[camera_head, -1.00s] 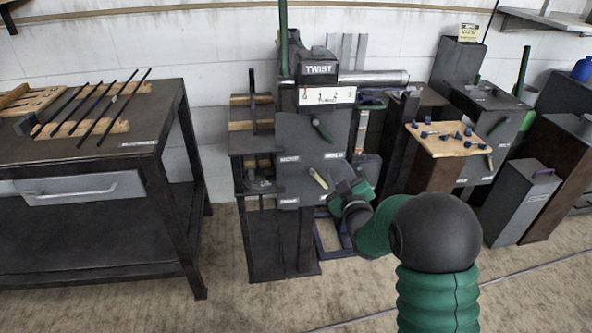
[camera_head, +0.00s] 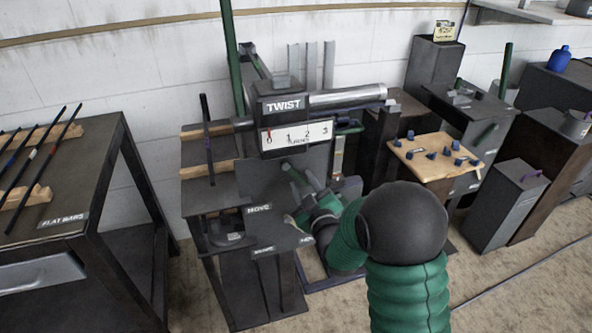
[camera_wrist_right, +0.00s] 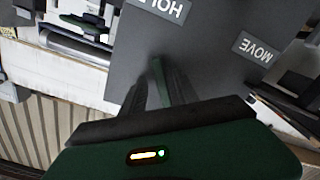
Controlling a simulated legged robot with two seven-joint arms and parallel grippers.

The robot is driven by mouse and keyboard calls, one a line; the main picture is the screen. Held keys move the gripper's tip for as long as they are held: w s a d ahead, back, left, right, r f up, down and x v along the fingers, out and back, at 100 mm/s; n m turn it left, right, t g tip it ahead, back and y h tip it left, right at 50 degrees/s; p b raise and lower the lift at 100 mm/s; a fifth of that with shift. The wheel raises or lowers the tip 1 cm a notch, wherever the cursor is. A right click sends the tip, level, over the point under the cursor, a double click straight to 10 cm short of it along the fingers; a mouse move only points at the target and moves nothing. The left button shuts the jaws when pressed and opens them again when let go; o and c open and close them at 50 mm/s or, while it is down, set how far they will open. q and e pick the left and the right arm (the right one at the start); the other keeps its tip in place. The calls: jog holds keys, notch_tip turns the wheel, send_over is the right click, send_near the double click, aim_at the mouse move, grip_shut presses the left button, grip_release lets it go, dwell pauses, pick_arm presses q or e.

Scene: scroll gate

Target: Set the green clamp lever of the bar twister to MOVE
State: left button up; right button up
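The bar twister (camera_head: 250,180) stands in the middle of the head view, with a TWIST sign and a white 0–3 scale. Its front panel carries a MOVE label (camera_head: 258,208). In the right wrist view, the MOVE label (camera_wrist_right: 257,48) and HOLD label (camera_wrist_right: 160,8) appear upside down. The green clamp lever (camera_wrist_right: 157,78) points toward HOLD there. My right gripper (camera_wrist_right: 158,92) has one finger on each side of this lever; whether they touch it is unclear. In the head view, my right gripper (camera_head: 297,180) covers the panel's right part. My left gripper is not in view.
A pale lever (camera_head: 293,222) sits just below my right gripper, near more labels. A table with flat bars (camera_head: 60,220) stands at left. A wooden board with blue pegs (camera_head: 440,155) and dark cabinets (camera_head: 510,205) stand at right. Floor shows in front.

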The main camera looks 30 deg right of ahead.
jog(key=shift+w+a+r, duration=0.1)
jog(key=shift+a+r, duration=0.3)
jog(key=shift+a, duration=0.15)
jog(key=shift+c, duration=0.6)
jog(key=shift+d+f, duration=0.15)
jog(key=shift+d, duration=0.15)
grip_shut()
jog(key=shift+a+f, duration=0.15)
